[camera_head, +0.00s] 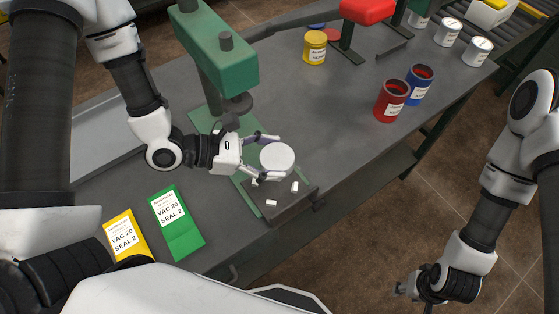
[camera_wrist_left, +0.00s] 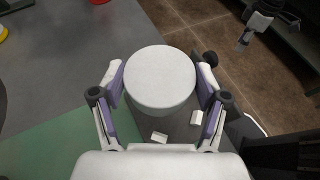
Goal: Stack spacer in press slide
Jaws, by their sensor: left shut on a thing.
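The spacer, a white round disc (camera_head: 277,159), is between the fingers of my left gripper (camera_head: 268,158). In the left wrist view the disc (camera_wrist_left: 160,77) fills the space between the two purple-padded fingers (camera_wrist_left: 160,90). The press slide, a dark plate (camera_head: 284,212) with small white blocks, lies below the disc at the table's front edge. The disc hides part of the plate, so I cannot tell if they touch. The green press (camera_head: 225,60) stands behind. My right gripper (camera_head: 420,293) is away from the table at the lower right, its fingers unclear.
A yellow packet (camera_head: 128,238) and a green packet (camera_head: 180,225) lie left of the slide. A red can (camera_head: 390,101), a blue can (camera_head: 418,84) and a yellow can (camera_head: 315,47) stand farther back. The middle of the table, right of the press, is clear.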

